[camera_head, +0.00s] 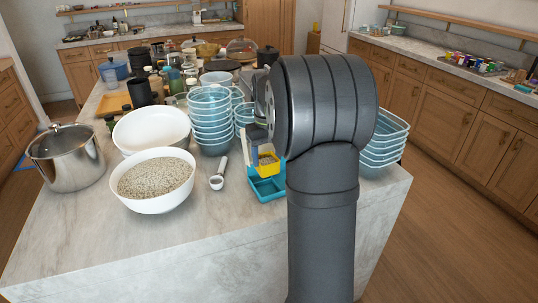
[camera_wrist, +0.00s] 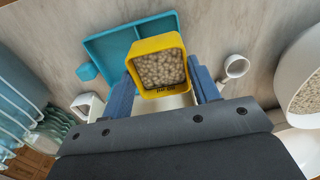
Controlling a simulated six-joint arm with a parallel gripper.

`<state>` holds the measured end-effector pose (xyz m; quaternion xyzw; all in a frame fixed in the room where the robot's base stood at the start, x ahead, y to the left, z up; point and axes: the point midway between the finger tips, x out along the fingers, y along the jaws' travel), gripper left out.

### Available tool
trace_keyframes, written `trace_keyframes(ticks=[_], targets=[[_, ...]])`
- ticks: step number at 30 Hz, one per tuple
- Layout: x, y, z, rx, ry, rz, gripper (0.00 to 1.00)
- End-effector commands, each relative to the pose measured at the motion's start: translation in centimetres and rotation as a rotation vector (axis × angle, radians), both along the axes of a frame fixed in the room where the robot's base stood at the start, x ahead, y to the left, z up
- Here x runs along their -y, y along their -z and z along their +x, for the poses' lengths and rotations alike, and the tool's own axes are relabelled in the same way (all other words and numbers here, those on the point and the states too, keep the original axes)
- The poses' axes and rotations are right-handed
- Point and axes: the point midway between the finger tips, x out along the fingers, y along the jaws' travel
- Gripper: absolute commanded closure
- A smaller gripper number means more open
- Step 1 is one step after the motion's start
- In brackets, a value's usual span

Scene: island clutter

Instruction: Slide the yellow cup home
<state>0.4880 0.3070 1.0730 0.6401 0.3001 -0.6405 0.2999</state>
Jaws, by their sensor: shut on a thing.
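The yellow cup (camera_head: 268,168) is square-rimmed and full of pale round grains or beans. It also shows in the wrist view (camera_wrist: 146,46), upright between the two blue fingers of my gripper (camera_wrist: 163,76). My gripper is shut on the cup, one finger on each side. In the head view my gripper (camera_head: 251,152) is partly hidden behind my arm. A teal tray (camera_wrist: 108,46) with raised edges and a divider lies by the cup; the cup overlaps part of it. The tray shows in the head view (camera_head: 262,188). I cannot tell whether the cup touches it.
A small white scoop (camera_head: 217,182) lies left of the tray. A white bowl of grain (camera_head: 154,205), a steel pot (camera_head: 70,170) and stacked blue bowls (camera_head: 211,130) crowd the left side. Clear containers (camera_head: 381,157) stand right of my arm. The counter's front left is bare.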

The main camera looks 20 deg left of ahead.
Motion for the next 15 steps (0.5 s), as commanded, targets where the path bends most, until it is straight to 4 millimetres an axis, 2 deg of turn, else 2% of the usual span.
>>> trace_keyframes(ticks=[5, 15], targets=[[0.0, 1.0, 0.0, 0.0, 0.0, 0.0, 0.67], [0.0, 4.1, 0.0, -0.001, 0.001, -0.001, 0.67]])
